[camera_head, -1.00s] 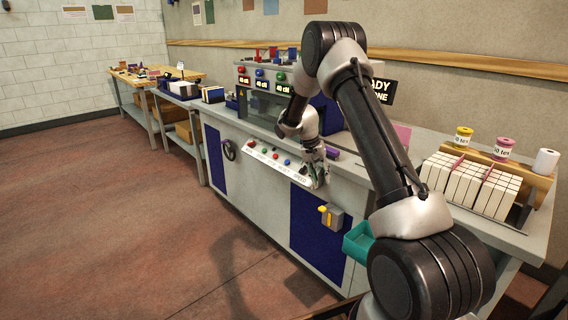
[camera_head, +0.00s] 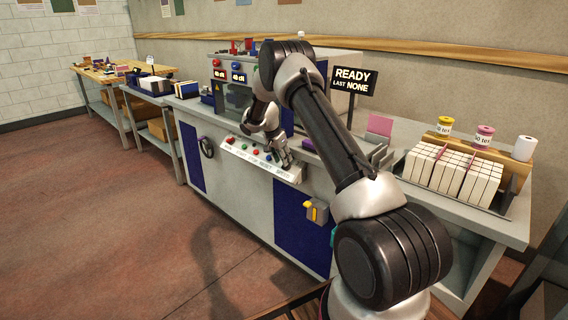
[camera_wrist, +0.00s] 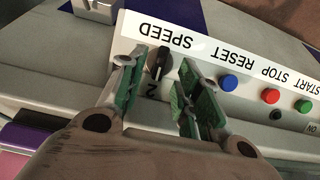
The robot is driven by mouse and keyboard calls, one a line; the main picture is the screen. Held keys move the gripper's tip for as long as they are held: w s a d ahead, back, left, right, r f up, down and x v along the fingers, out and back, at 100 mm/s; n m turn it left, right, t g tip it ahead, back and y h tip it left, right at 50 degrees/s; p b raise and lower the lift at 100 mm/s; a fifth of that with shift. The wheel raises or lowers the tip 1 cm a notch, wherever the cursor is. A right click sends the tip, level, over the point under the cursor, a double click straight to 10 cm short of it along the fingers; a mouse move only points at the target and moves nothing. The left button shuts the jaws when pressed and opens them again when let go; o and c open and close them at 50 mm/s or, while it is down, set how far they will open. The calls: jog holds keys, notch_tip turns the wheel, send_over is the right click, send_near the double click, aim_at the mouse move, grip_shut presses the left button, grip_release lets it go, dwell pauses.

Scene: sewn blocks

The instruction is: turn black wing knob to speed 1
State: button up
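The black wing knob (camera_wrist: 159,62) sits on the sloped white control panel under the word SPEED, which appears upside down in the wrist view. A digit 2 shows beside the knob. My gripper (camera_wrist: 158,82) is open, with one green-padded finger on each side of the knob and a visible gap to each. In the head view my gripper (camera_head: 284,166) is at the right end of the control panel (camera_head: 240,154), and it hides the knob there.
Blue RESET (camera_wrist: 228,83), red STOP (camera_wrist: 270,96) and green START (camera_wrist: 303,106) buttons lie along the same panel. A grey box with a yellow lever (camera_head: 316,211) is on the front below. A READY sign (camera_head: 352,80) stands behind my arm.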

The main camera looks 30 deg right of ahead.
jog(key=shift+x, duration=1.6)
jog(key=c, duration=0.6)
jog(key=shift+n+g, duration=0.3)
jog(key=shift+n, duration=0.6)
grip_shut()
jog(key=shift+n, duration=0.5)
